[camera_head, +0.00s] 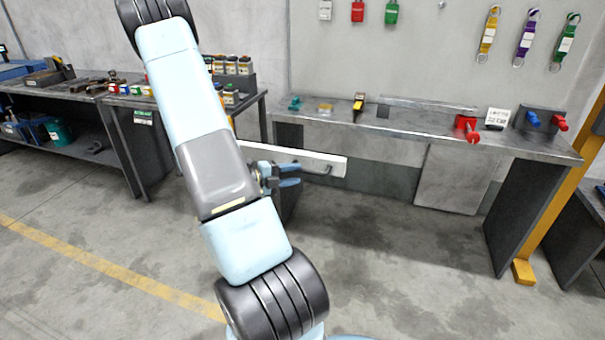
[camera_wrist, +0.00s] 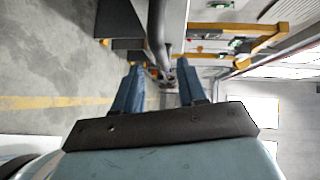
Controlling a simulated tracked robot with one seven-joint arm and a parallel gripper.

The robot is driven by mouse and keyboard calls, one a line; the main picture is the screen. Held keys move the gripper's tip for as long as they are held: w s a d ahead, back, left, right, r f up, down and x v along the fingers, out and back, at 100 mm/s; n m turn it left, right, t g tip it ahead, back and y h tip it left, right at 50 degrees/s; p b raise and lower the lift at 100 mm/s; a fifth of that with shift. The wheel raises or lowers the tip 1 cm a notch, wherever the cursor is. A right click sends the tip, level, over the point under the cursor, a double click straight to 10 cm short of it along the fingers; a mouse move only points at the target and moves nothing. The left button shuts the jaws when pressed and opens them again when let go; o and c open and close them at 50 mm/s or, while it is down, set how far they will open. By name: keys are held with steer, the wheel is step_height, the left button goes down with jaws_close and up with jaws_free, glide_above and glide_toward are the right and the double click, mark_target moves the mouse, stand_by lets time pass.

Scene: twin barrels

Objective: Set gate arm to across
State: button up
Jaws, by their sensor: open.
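I cannot clearly identify a gate arm in either view. A yellow post (camera_head: 559,185) stands at the right end of the workbench in the head view, and a yellow frame (camera_wrist: 245,28) shows at the upper right of the wrist view; I cannot tell whether either belongs to the gate. My gripper (camera_head: 296,175) is open with nothing visible between its fingers, in front of the workbench. It also shows in the wrist view (camera_wrist: 159,66), with both blue fingers spread.
The grey workbench (camera_head: 400,121) carries a red clamp-like part (camera_head: 466,128), a small sign (camera_head: 497,118) and other small items. A left bench (camera_head: 55,92) holds tools. Key tags hang on the wall. The concrete floor (camera_head: 400,275) in front is clear.

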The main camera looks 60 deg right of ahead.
steer(key=v, duration=0.9)
steer(key=shift+f, duration=0.1)
